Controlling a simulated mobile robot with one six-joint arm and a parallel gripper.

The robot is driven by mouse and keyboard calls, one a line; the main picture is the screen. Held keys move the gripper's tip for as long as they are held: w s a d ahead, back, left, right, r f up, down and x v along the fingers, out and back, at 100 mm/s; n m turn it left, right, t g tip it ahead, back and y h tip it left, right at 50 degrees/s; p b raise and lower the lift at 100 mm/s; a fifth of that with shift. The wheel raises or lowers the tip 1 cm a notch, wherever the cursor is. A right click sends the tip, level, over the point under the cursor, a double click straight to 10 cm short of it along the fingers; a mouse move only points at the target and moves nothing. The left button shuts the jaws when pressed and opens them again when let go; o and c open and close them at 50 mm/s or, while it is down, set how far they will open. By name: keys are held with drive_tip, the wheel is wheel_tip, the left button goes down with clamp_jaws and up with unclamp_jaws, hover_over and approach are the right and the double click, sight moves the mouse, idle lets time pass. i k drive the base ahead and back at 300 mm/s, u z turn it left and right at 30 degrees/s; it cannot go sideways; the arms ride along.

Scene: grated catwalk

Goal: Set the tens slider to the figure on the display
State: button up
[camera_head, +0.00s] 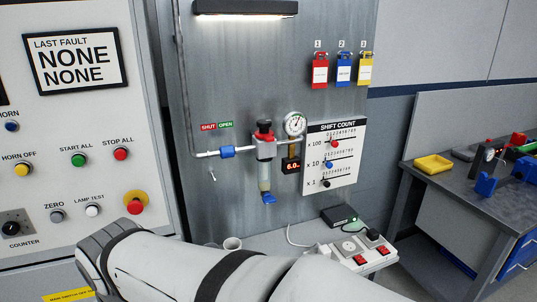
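The white SHIFT COUNT board (348,130) hangs on the grey metal panel, right of centre. It has three slider rows marked x 100, x 10 and x 1. The tens slider is the blue knob (328,165) in the x 10 row, near the left end of its scale. Its exact figure is too small to read. A red knob (334,144) sits in the x 100 row and a black knob (326,184) in the x 1 row. A small dark display (291,168) left of the board shows what looks like 6.0 in orange. My gripper is out of view; only my white arm shows below.
A round gauge (295,123) and a pipe regulator (264,145) stand left of the board. Red, blue and yellow tags (344,70) hang above it. Below are a black box (339,217) and a switch strip (356,249). A workbench (450,178) stands at right.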

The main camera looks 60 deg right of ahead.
sight(329, 164)
drive_tip(key=z, duration=2.3)
drive_tip(key=k, duration=1.1)
drive_tip(key=u, duration=0.05)
drive_tip(key=i, duration=1.6)
drive_tip(key=z, duration=0.65)
